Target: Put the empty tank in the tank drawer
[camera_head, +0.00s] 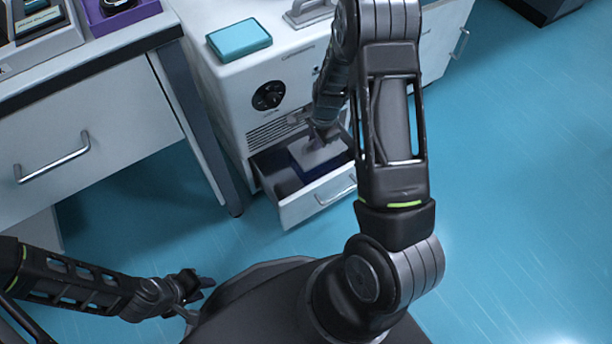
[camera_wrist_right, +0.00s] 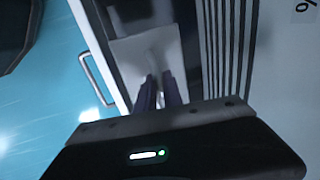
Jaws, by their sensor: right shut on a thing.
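The tank drawer (camera_head: 300,211) is pulled out from the front of the white cabinet. The tank (camera_head: 308,160), pale on top with a dark blue part, is in the drawer's opening, towards its right side. My right gripper (camera_head: 322,138) reaches down from above and is shut on the tank. In the right wrist view the tank (camera_wrist_right: 128,62) is a pale block between drawer front and cabinet, with the dark fingers (camera_wrist_right: 160,92) on it. I cannot tell whether it rests on the drawer floor. My left gripper (camera_head: 200,298) is empty, low at the left, its fingers apart.
The white cabinet (camera_head: 235,105) has a dial and vent slots above the drawer, and a teal box (camera_head: 239,39) on top. A table with a handled drawer (camera_head: 90,140) stands at the left. The blue floor (camera_head: 520,200) at the right is clear.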

